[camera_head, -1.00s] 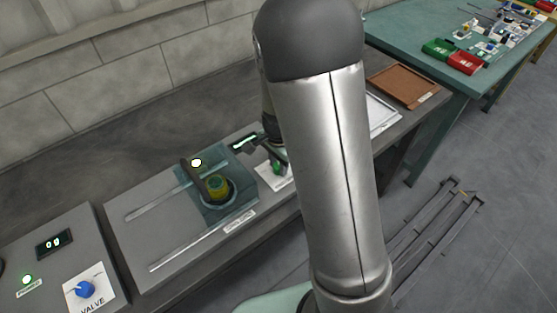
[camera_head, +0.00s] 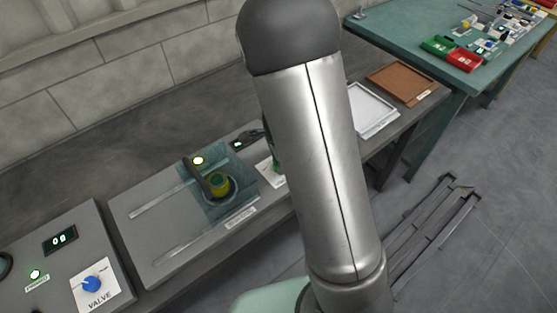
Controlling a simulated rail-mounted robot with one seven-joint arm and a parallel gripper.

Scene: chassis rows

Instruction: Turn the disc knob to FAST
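No disc knob with a FAST mark can be made out. A white plate (camera_head: 264,171) with a green part (camera_head: 277,167) on it shows just left of my arm, mostly hidden behind it. I cannot tell whether that green part is the disc knob, and no lettering there is readable. My silver arm stands across the middle of the view. My gripper is hidden behind the arm, so its opening and any contact do not show.
A small dark display (camera_head: 247,140) stands behind the plate. A blue valve knob (camera_head: 92,284) is at lower left. A white tray (camera_head: 372,125) and brown tray (camera_head: 401,84) lie right of my arm.

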